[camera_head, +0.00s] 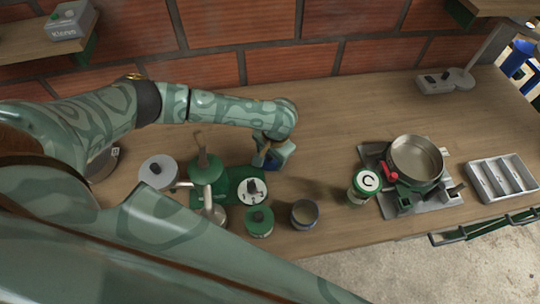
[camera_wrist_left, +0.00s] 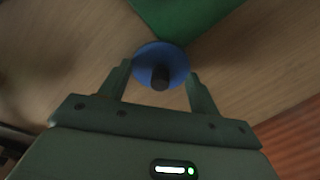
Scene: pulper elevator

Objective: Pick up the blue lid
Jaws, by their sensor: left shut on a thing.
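The blue lid (camera_wrist_left: 150,53) is a round blue disc with a black knob (camera_wrist_left: 160,77). In the left wrist view it lies between the fingertips of my left gripper (camera_wrist_left: 158,72), which is shut on it. In the head view my left gripper (camera_head: 266,155) is above the counter, behind the green mat, and only a small blue part of the lid (camera_head: 273,165) shows under it. I cannot tell for sure whether the lid is clear of the counter. My right gripper is not in view.
A dark cup (camera_head: 304,213) and a green-and-white jar (camera_head: 364,185) stand to the right. A steel pan (camera_head: 415,158) sits on a burner, with a grey divided tray (camera_head: 503,177) beyond. The counter's back middle is clear.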

